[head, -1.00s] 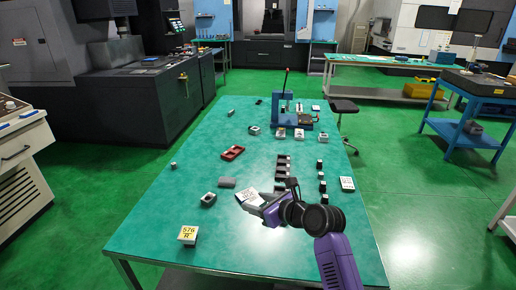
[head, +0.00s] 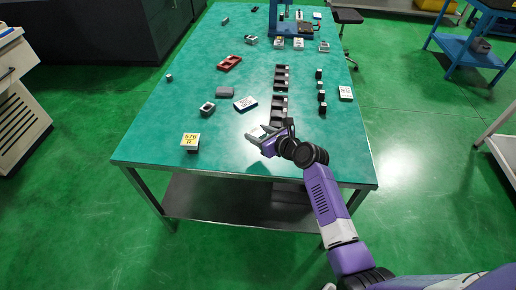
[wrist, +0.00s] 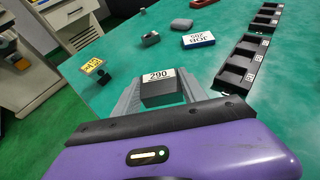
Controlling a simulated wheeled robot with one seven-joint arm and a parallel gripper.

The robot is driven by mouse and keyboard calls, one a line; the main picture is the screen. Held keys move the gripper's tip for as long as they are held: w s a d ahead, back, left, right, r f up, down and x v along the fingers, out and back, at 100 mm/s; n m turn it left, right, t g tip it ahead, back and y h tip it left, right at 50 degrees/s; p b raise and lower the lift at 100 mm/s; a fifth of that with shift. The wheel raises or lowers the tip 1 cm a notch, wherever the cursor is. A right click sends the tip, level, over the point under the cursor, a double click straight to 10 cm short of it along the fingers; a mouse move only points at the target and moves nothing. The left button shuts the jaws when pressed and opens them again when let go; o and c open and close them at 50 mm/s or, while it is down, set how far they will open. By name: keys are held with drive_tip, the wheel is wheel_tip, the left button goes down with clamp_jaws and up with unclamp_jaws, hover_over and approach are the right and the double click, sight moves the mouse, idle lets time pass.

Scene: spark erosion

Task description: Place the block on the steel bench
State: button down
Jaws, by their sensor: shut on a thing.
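My gripper (head: 259,134) is shut on a dark block (wrist: 163,94) with a white top face marked 290. In the wrist view the block sits between the two grey fingers (wrist: 163,97). In the head view the gripper is over the near part of a green-topped bench (head: 222,148); the held block is small and hard to make out there. I cannot tell whether the block touches the top. This bench has metal legs and a grey lower shelf (head: 215,195). A pale grey surface (head: 505,152) shows at the right edge; I cannot tell which is the steel bench.
A white JOB 205 card (head: 245,103), a yellow-labelled 576 block (head: 190,141), a grey block (head: 225,92) and a hollow block (head: 207,109) lie nearby. A row of black holders (head: 280,86) runs beyond my gripper.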

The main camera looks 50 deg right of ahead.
sight(258, 153)
drive_tip(key=shift+f+b, duration=0.9)
drive_tip(key=shift+f, duration=2.85)
drive_tip(key=shift+f, duration=0.2)
drive_tip(key=c, duration=0.6)
unclamp_jaws()
